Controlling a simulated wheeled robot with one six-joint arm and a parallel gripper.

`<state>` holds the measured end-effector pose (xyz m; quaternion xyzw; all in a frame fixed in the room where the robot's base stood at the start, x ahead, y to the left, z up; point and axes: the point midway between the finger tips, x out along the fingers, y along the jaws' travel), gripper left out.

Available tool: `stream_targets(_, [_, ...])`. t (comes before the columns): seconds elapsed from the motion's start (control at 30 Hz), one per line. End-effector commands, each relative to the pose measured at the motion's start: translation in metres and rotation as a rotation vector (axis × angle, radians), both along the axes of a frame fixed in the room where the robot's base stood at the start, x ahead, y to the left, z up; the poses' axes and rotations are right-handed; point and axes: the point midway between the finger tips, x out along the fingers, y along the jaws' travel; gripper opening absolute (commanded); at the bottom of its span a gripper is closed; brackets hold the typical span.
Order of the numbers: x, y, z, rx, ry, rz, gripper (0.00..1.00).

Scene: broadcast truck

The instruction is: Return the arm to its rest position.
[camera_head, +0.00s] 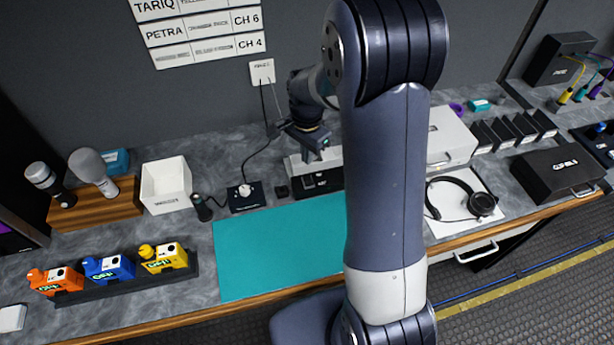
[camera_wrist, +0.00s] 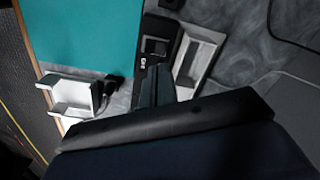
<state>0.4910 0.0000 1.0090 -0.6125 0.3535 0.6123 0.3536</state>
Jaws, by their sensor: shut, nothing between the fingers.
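My arm rises through the middle of the head view and bends over toward the back wall. My gripper (camera_head: 316,150) hangs at its end, above the rear of the counter behind the teal mat (camera_head: 275,250). Its fingers are shut with nothing between them. In the wrist view the closed fingers (camera_wrist: 157,86) point at a black device (camera_wrist: 155,45) with a switch. A white open holder (camera_wrist: 200,58) lies beside that device. My upper arm hides part of the mat and counter in the head view.
A white box (camera_head: 166,186), a wooden block (camera_head: 97,207) with microphones, and a rack of orange, blue and yellow packs (camera_head: 163,258) stand left. A headset (camera_head: 460,200) and black case (camera_head: 558,173) are right. The visible mat is bare. A wall box (camera_head: 262,71) has cables.

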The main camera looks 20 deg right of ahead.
Motion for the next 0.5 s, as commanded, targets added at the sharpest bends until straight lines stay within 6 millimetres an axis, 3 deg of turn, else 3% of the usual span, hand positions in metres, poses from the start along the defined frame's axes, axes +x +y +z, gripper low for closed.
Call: stream_targets(0.5, [-0.0002, 0.0, -0.0044, 0.0, 0.001, 0.0, 0.0])
